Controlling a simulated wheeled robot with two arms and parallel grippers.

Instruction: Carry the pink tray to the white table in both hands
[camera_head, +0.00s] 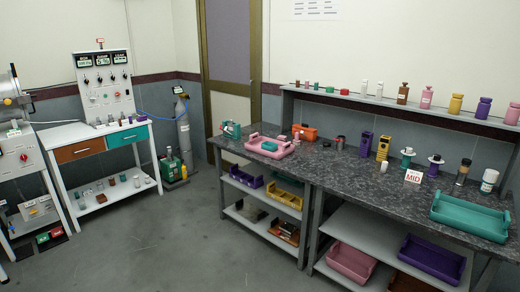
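A pink tray (262,153) sits on the dark speckled counter (330,165) near its far left end. A small teal item (269,146) lies in it. A second pink tray (350,263) is on the low shelf under the counter. A white table (64,135) stands at the left against the back wall. It has a brown drawer and a teal drawer, and a white panel with gauges and knobs rises behind it. Neither of my grippers is in view.
Grey floor (170,235) lies open between table and counter. A grey gas cylinder (182,125) stands right of the table. Small items line the tabletop's back. A teal tray (470,219), bottles and dispensers occupy the counter; a purple tray (430,262) is below.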

